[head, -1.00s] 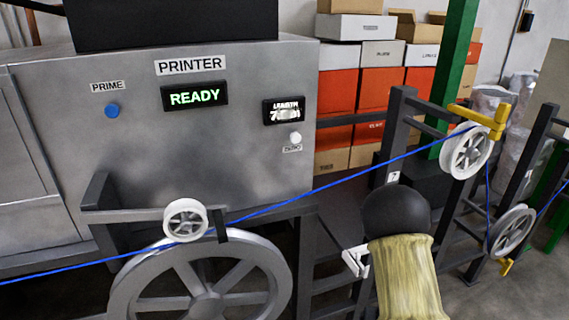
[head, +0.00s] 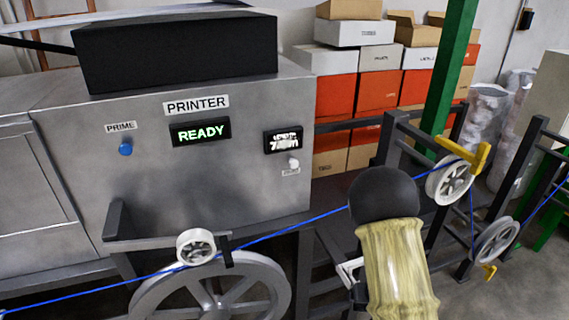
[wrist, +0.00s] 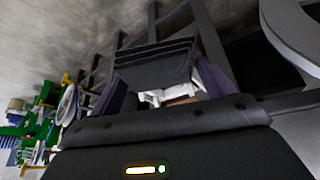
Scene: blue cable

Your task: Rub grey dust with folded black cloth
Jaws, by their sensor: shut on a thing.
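In the wrist view my gripper (wrist: 158,75) is shut on the folded black cloth (wrist: 153,58), whose stacked layers show between the two fingers. Something white shows just below the cloth, between the fingers. In the head view my arm hides most of the gripper, and I cannot make out the cloth there. I cannot pick out the grey dust for sure in either view.
A grey printer (head: 240,185) reading READY stands at left. The blue cable (head: 290,228) runs across the front over a small white roller (head: 196,246) and white pulleys (head: 449,182). A large grey wheel (head: 215,300) is below. Boxes (head: 345,90) and a green post (head: 452,70) stand behind.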

